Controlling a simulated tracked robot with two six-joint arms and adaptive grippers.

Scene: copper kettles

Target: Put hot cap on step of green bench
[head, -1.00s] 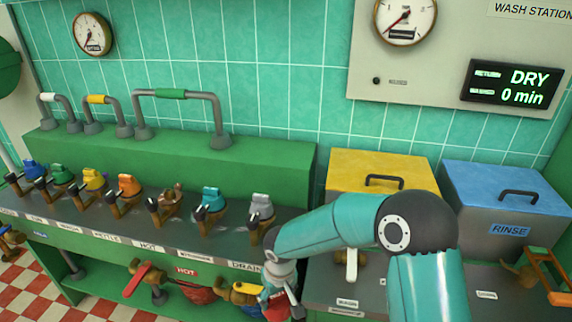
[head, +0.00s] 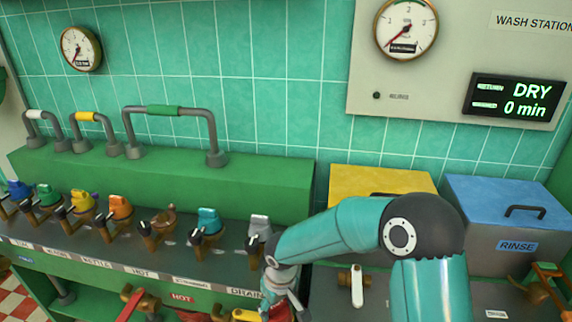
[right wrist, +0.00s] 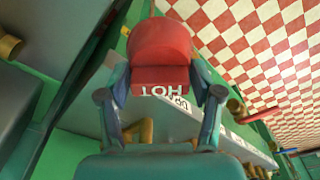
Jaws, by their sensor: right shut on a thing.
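The red cap marked HOT (right wrist: 160,45) is between the two fingers of my right gripper (right wrist: 161,85) in the right wrist view. Its lettering appears upside down there. In the head view, my right gripper (head: 279,295) is low at the bottom edge, in front of the counter, and only a bit of the red cap (head: 280,314) shows. The green bench (head: 60,288) has a raised green step (head: 255,190) along its back. The cap is apart from that step, in front of and below it. My left gripper is not in view.
A row of valves with coloured caps stands on the grey counter; one brown valve (head: 158,224) has no coloured cap. Pipe handles (head: 165,110) rise from the step, whose right part is clear. Yellow (head: 360,183) and blue (head: 500,195) bins stand to the right.

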